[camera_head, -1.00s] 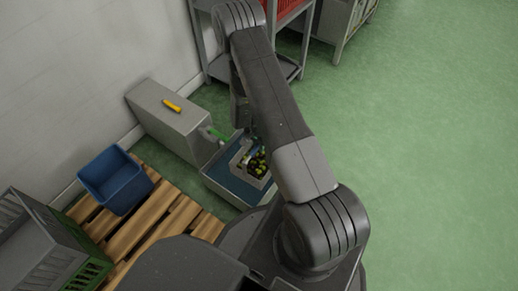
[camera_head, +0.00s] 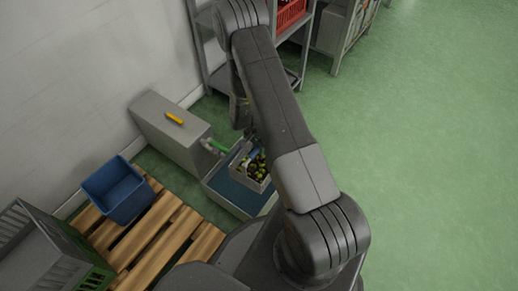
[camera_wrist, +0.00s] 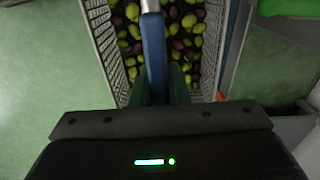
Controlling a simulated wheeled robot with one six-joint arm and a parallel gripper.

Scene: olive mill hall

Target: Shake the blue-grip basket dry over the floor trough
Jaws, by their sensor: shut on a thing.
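The basket (camera_head: 240,171) is a pale, perforated-walled container with green, yellow and dark olives in it. In the wrist view its wall (camera_wrist: 104,38) and blue grip (camera_wrist: 155,50) show, with olives on both sides of the grip. My gripper (camera_wrist: 159,84) is shut on the blue grip. In the head view my arm hides most of the gripper. The basket is above the low grey trough with a blue inside (camera_head: 230,190); I cannot tell whether they touch.
A grey box (camera_head: 165,132) with a yellow item (camera_head: 174,118) on top stands against the wall, with a green-handled pipe (camera_head: 217,146) beside it. A blue bin (camera_head: 118,190) and crates sit around a wooden pallet (camera_head: 160,232). The green floor on the right is clear.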

